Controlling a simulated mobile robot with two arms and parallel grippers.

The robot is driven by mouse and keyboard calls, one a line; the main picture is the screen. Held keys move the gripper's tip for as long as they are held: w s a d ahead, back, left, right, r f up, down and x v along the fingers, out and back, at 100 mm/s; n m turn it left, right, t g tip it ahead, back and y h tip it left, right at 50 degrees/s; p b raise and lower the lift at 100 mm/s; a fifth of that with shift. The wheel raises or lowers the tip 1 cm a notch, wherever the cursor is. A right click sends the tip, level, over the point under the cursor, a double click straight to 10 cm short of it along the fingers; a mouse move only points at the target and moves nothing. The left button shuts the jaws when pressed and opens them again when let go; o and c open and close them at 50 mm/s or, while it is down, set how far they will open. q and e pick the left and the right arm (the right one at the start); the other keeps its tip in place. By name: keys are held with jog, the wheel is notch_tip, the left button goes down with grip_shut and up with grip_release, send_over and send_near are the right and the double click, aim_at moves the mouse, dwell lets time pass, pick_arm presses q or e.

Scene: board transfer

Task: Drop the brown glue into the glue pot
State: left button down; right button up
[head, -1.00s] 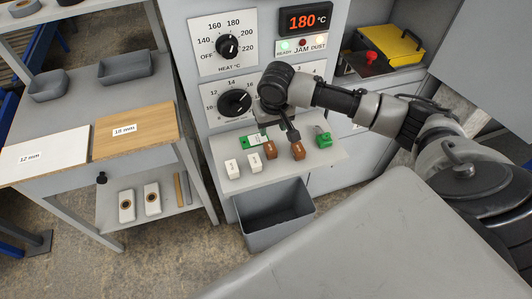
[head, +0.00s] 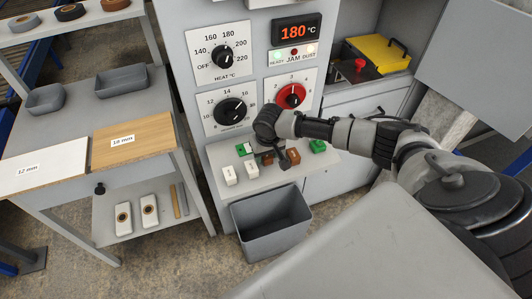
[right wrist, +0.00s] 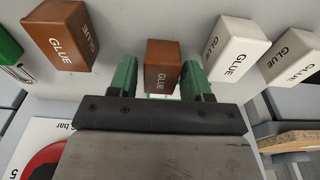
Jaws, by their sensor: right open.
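Two brown glue blocks stand on the grey ledge of the machine. The left one (head: 267,159) is partly hidden by my right arm in the head view; the other (head: 294,159) is to its right. In the right wrist view, one brown block marked GLUE (right wrist: 163,66) lies between the green fingers of my right gripper (right wrist: 159,75), which is open around it. The second brown block (right wrist: 60,37) is to the left, outside the fingers. A yellow-lidded box (head: 378,53) with a red knob stands in the right recess; I cannot tell if it is the glue pot. My left gripper is not in view.
Two white glue blocks (head: 229,175) stand left on the ledge, with green items (head: 318,146) at its right and back left. A grey bin (head: 272,220) is below. Dials and a 180 °C display (head: 297,30) are behind. A board table (head: 134,138) stands left.

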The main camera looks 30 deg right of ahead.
aim_at(266, 160)
jog(key=shift+f, duration=0.1)
jog(key=c, duration=0.8)
jog(key=shift+o, duration=0.2)
jog(key=shift+r, duration=0.55)
notch_tip(266, 160, up, 3)
jog(key=shift+w+f+b, duration=0.1)
jog(key=shift+b, duration=0.2)
jog(key=s+d+r, duration=0.6)
jog(key=s+r, duration=0.1)
jog(key=s, duration=0.3)
jog(key=s+a+r+n, duration=0.1)
jog(key=s+a+r, duration=0.1)
jog(key=a, duration=0.7)
jog(key=s+a+r+n, duration=0.1)
jog(key=s+a+r, duration=0.2)
jog(key=a, duration=0.7)
jog(key=shift+a+r+n+b, duration=0.2)
jog(key=shift+r+n+b, duration=0.1)
jog(key=shift+b, duration=0.15)
